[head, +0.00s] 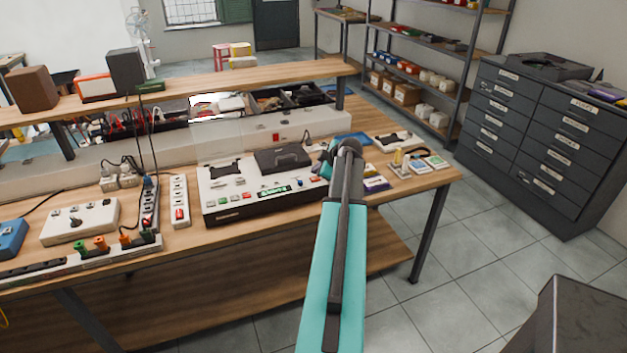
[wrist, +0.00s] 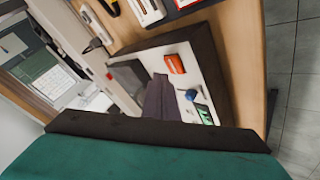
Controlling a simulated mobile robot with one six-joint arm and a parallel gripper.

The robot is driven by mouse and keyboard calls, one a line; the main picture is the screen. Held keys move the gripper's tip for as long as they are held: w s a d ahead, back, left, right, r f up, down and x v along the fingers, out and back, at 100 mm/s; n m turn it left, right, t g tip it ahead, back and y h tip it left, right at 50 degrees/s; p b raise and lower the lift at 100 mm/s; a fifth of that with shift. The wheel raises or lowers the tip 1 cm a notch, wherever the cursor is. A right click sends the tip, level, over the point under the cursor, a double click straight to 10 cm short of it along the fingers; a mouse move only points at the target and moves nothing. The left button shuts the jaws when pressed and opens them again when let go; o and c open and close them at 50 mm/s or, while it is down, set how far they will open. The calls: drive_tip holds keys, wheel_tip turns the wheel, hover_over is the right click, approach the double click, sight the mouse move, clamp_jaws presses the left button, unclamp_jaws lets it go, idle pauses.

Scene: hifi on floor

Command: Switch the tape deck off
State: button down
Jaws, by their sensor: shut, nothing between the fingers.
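The tape deck (head: 214,211) is a wide box with a white top and a dark front, standing on the wooden bench. Its top carries a dark lid (head: 283,159), a green display (head: 273,191), a blue knob (head: 299,183) and several small buttons. In the wrist view the right part of the deck shows, with an orange-red button (wrist: 175,64), the blue knob (wrist: 191,94) and the green display (wrist: 204,114). My gripper (head: 326,163) is at the deck's right end, partly hidden by my arm. In the wrist view its shut, empty fingers (wrist: 158,100) are over the deck's top; contact cannot be told.
A white power strip (head: 179,201) stands left of the deck, with a white box (head: 80,222) beyond it. Small devices (head: 400,165) lie to the right near the bench end. A raised shelf (head: 200,84) runs behind. Grey drawer cabinets (head: 545,135) stand at the right; the tiled floor between is clear.

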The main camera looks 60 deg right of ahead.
sight(318, 180)
drive_tip(key=shift+s+f+b, duration=0.1)
drive_tip(key=shift+f+b, duration=0.8)
drive_tip(key=shift+b, duration=0.55)
idle(1.5)
drive_tip(key=shift+r, duration=0.9)
drive_tip(key=shift+r, duration=0.15)
wheel_tip(318, 180, up, 6)
drive_tip(key=shift+f+p, duration=0.15)
drive_tip(key=shift+p, duration=0.3)
idle(0.4)
idle(0.4)
drive_tip(key=shift+s, duration=0.1)
